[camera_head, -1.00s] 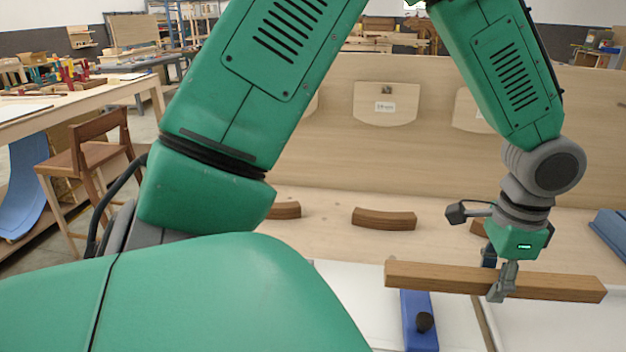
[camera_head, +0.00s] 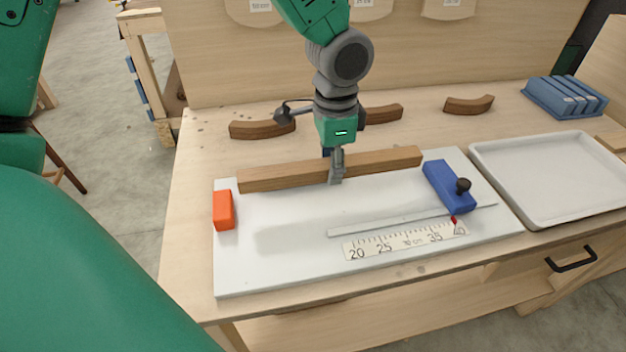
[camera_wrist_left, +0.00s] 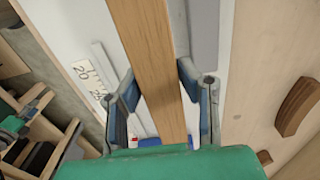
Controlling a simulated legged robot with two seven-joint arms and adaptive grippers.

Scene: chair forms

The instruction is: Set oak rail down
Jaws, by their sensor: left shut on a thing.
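The oak rail (camera_head: 285,176) is a long, straight brown wooden bar. My left gripper (camera_head: 335,170) is shut on it near its middle. The rail lies crosswise over the back part of the white measuring board (camera_head: 285,272); a soft shadow on the board suggests it is held above, but the gap is hard to judge. In the left wrist view the rail (camera_wrist_left: 155,55) runs between the two fingers (camera_wrist_left: 160,92). A red block (camera_head: 223,210) is at the board's left and a blue block with a black knob (camera_head: 447,187) at its right. My right gripper is out of view.
Curved dark wood pieces (camera_head: 469,105) lie along the back of the bench. A white tray (camera_head: 550,222) and a blue slotted holder (camera_head: 565,98) are at the right. A scale strip (camera_head: 405,241) lies on the board's front. The board's front left is clear.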

